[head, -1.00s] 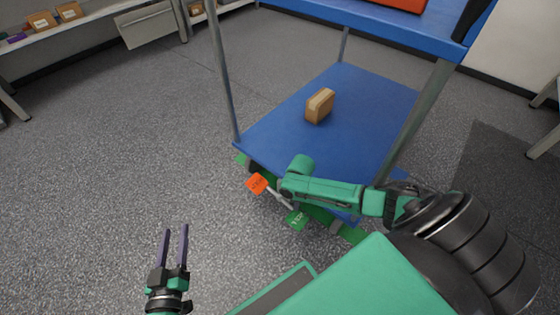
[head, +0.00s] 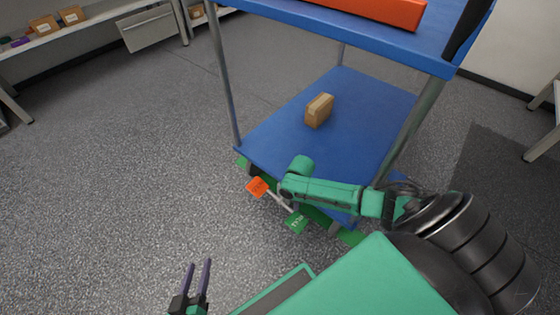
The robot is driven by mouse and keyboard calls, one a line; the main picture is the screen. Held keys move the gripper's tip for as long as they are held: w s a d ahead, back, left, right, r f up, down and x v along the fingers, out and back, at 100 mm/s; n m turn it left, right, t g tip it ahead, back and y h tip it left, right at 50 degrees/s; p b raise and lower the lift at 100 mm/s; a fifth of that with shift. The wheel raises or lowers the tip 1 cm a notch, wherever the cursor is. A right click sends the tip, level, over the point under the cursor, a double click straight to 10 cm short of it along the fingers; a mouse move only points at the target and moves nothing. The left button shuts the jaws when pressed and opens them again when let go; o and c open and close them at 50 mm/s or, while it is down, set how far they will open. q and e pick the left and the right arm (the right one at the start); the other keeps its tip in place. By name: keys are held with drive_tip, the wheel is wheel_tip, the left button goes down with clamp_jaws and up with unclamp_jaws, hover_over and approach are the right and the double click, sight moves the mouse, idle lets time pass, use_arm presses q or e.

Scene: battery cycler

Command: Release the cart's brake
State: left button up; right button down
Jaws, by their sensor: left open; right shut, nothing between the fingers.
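The cart has a blue lower shelf (head: 370,110), grey posts and a green bar along its lower near edge. At that edge a grey rod joins an orange tag (head: 257,187) on the left to a green tag (head: 297,222) on the right; the lettering is too small to read. My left gripper (head: 197,272) is open and empty, low in the picture, apart from the cart and left of the tags. My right arm (head: 335,197) reaches from the right across the cart's near edge, its green end just above the rod. Its fingers do not show, so contact cannot be told.
A small cardboard box (head: 319,110) stands on the lower shelf. An orange-red object (head: 375,10) lies on the blue upper shelf (head: 400,42). A bench (head: 80,32) with boxes is at the far left. The grey floor (head: 120,170) left of the cart is clear.

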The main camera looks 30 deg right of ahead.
use_arm(q)
drive_tip(key=shift+g, duration=0.5)
wheel_tip(320, 180, up, 6)
drive_tip(key=p, duration=0.4)
drive_tip(key=shift+a+f, duration=0.1)
drive_tip(key=shift+f, duration=0.05)
